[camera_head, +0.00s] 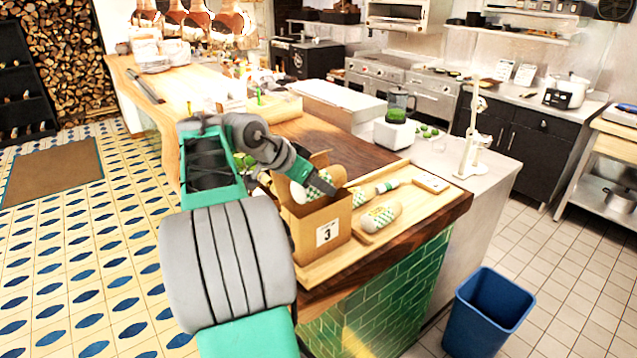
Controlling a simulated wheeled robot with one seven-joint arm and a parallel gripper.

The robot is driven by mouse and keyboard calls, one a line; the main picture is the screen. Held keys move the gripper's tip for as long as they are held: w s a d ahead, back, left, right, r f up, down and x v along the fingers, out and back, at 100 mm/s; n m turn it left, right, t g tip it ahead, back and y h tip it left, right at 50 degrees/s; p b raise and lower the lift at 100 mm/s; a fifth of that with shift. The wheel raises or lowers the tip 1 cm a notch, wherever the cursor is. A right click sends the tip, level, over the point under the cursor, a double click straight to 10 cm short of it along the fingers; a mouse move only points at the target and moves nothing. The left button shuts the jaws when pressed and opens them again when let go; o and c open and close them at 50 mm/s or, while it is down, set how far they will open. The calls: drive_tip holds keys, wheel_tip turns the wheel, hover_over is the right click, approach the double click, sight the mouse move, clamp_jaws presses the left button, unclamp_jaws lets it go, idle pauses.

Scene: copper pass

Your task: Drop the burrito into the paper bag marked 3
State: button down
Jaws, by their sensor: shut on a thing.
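The brown paper bag (305,219) with a "3" label stands upright and open on a wooden board at the counter's near end. A burrito (299,194) in white and green-checked wrap is at the bag's mouth, tilted. My gripper (325,181) is shut on this burrito, just above or slightly inside the opening; I cannot tell how deep the burrito sits. The gripper's fingers are partly hidden. A second wrapped burrito (381,216) lies on the board to the right of the bag. Another wrapped piece (361,197) lies behind it.
A blender (397,105) stands behind the board. A blue bin (487,312) stands on the floor to the right. My arm hides part of the counter's left side.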

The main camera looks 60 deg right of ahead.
drive_tip(key=shift+f, duration=0.2)
drive_tip(key=c, duration=0.6)
unclamp_jaws()
drive_tip(key=shift+a, duration=0.1)
drive_tip(key=shift+f, duration=0.1)
